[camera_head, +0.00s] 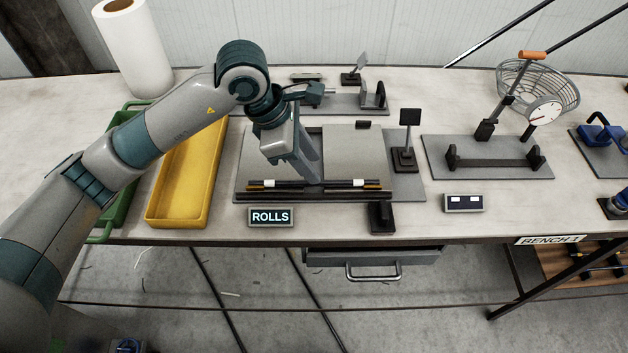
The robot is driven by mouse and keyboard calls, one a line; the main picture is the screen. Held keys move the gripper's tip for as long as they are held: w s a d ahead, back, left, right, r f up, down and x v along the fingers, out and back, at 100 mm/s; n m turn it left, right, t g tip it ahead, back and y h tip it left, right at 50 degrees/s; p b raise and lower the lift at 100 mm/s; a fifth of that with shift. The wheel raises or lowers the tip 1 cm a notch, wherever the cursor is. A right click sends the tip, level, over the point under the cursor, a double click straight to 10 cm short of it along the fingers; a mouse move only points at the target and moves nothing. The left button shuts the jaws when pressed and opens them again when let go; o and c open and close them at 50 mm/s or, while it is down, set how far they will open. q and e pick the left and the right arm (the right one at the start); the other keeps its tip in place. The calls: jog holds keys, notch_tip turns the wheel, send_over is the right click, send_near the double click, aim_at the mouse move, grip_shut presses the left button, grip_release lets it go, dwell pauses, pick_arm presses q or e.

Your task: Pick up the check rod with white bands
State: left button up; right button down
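The check rod with white bands (336,184) lies level across the front of the rolls fixture (412,178), behind the ROLLS sign. It is dark, with a white band and a brass-coloured tip near each end. My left gripper (312,182) points down over the middle of the rod, its lower end at or very near it. The arm's angle hides whether the fingers are apart or closed on the rod. Another dark bar (330,197) lies just in front of the rod. My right gripper is not in view.
A yellow tray (154,216) and a green bin (118,212) stand left of the fixture. A paper roll (133,50) is behind them. A dial-gauge stand (488,160) and a wire basket (556,98) are to the right. A black post (404,140) rises close to the fixture's right side.

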pick_arm(q)
jog(key=shift+f, duration=0.1)
jog(key=shift+p+x, duration=0.9)
jog(key=shift+p, duration=0.2)
jog(key=shift+p+x, duration=0.5)
jog(key=shift+x, duration=0.55)
jog(key=shift+d+f, duration=0.1)
jog(key=shift+f, duration=0.5)
grip_shut()
